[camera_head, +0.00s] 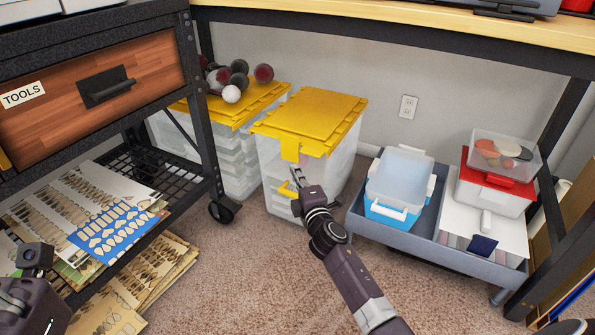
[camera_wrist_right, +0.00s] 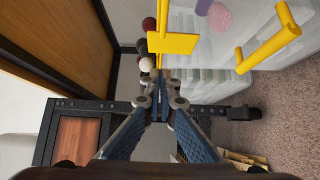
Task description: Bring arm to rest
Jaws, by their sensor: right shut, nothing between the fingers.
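My right arm reaches up from the bottom of the head view. Its gripper (camera_head: 297,176) is in front of the clear bin with the yellow lid (camera_head: 318,115), close to the bin's yellow front latch (camera_head: 290,150). In the right wrist view the right gripper (camera_wrist_right: 159,75) has its fingers together with nothing between them. The yellow latch (camera_wrist_right: 182,43) shows just beyond the fingertips; whether they touch cannot be told. Part of my left arm (camera_head: 30,290) shows at the bottom left of the head view; its fingers are not in view.
A second yellow-lidded bin (camera_head: 245,108) with several balls on it stands behind left. A grey cart (camera_head: 440,245) with containers is at right. A black rack (camera_head: 205,120) with a TOOLS drawer (camera_head: 90,90) is at left. The workbench edge (camera_head: 400,25) is overhead. Carpet (camera_head: 250,270) is free in front.

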